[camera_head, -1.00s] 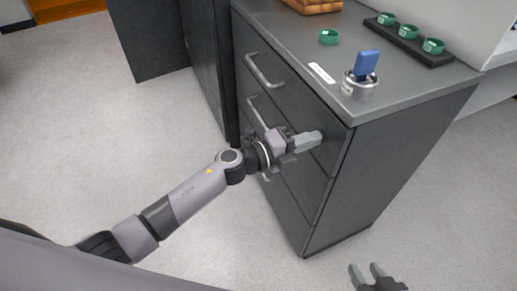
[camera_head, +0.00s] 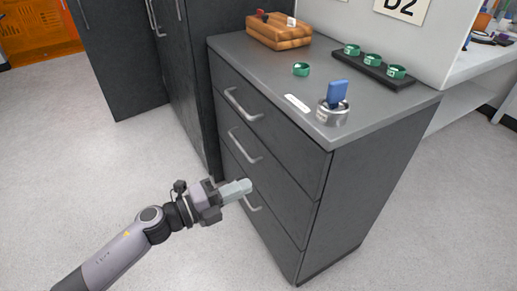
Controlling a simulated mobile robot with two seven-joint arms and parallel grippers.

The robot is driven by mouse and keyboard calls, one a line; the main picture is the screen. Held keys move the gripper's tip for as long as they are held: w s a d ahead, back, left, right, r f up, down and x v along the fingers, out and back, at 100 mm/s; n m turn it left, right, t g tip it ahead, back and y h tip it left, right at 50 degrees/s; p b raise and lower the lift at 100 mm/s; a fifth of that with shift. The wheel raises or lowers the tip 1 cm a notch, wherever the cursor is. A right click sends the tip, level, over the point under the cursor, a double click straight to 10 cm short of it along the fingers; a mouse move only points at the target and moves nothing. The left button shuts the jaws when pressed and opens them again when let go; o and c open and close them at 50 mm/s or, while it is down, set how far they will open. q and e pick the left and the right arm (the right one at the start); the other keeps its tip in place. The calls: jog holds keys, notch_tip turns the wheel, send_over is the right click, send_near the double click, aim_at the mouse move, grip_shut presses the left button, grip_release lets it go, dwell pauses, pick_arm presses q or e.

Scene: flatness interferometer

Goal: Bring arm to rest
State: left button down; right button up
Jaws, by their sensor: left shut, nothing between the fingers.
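My left arm comes in from the lower left. My left gripper (camera_head: 240,190) is shut and empty, in front of the lower part of the dark grey drawer cabinet (camera_head: 345,205). Its fingertips overlap the lowest drawer handle (camera_head: 252,204) in the picture; I cannot tell whether they touch it. All the drawers look closed. My right gripper is out of view.
On the cabinet top are a wooden box (camera_head: 279,33), a loose green ring (camera_head: 301,69), a metal holder (camera_head: 332,116) with a blue piece (camera_head: 338,93), and a black tray (camera_head: 402,83) with green rings. Tall dark cabinets (camera_head: 126,60) stand left. Floor (camera_head: 100,165) is clear.

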pick_arm(q)
jog(key=s+a+f+n+y+p, duration=0.3)
jog(key=s+a+n+y+p, duration=0.2)
jog(key=s+n, duration=0.4)
jog(key=s+a+f+n+y+p, duration=0.3)
jog(key=s+a+n+y, duration=0.4)
jog(key=n, duration=1)
jog(key=s+p, duration=0.1)
jog(key=s, duration=0.1)
jog(key=shift+s+a+f+n+y+p, duration=0.25)
jog(key=shift+s+f+n+y+p, duration=0.1)
jog(key=shift+s+n+y, duration=0.05)
